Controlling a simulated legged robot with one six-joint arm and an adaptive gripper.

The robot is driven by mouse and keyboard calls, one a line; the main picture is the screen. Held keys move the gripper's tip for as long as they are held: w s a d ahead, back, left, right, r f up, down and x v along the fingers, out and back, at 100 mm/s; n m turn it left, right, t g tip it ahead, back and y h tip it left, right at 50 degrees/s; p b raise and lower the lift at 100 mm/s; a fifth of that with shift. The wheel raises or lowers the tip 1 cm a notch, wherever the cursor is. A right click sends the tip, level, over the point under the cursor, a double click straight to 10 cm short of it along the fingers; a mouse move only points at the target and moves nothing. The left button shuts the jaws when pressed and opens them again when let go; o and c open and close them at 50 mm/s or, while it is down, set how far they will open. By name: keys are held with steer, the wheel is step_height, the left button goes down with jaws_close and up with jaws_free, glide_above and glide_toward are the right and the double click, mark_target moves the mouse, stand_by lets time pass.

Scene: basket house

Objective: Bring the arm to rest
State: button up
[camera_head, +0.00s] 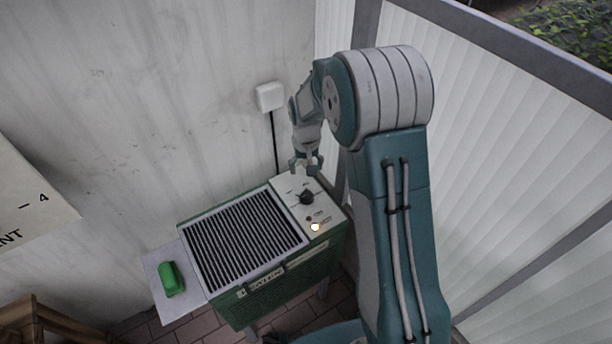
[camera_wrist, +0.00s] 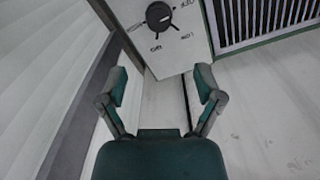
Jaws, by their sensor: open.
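My gripper (camera_head: 306,168) is open and empty, with its fingers spread, at the back edge of a green heater (camera_head: 262,293). In the wrist view my gripper (camera_wrist: 161,90) shows two separated fingers with nothing between them. The heater's black dial (camera_head: 306,197) lies just in front of the fingertips in the head view. In the wrist view the dial (camera_wrist: 159,15) sits beyond the fingers, apart from them. My arm is raised and bent over toward the heater.
The heater has a dark grille (camera_head: 246,238) and a lit lamp (camera_head: 315,227). A green object (camera_head: 172,279) lies on its side shelf (camera_head: 163,262). A white wall box (camera_head: 270,96) has a cable running down. A translucent panel wall (camera_head: 500,150) stands at right, and a wooden item (camera_head: 40,318) at lower left.

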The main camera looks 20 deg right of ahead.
steer(key=shift+r, duration=0.1)
stand_by(0.4)
steer(key=s+r+t, duration=0.1)
steer(key=s+r, duration=0.5)
steer(key=r, duration=0.3)
steer(key=s+r+t, duration=0.2)
steer(key=s+r, duration=0.4)
steer(key=r, duration=0.3)
steer(key=s+r+t, duration=0.1)
steer(key=s+r, duration=0.1)
steer(key=s, duration=0.6)
steer(key=s+r+t, duration=0.1)
steer(key=s+r, duration=0.2)
steer(key=s, duration=0.5)
steer(key=shift+n+t, duration=0.3)
steer(key=shift+n, duration=0.1)
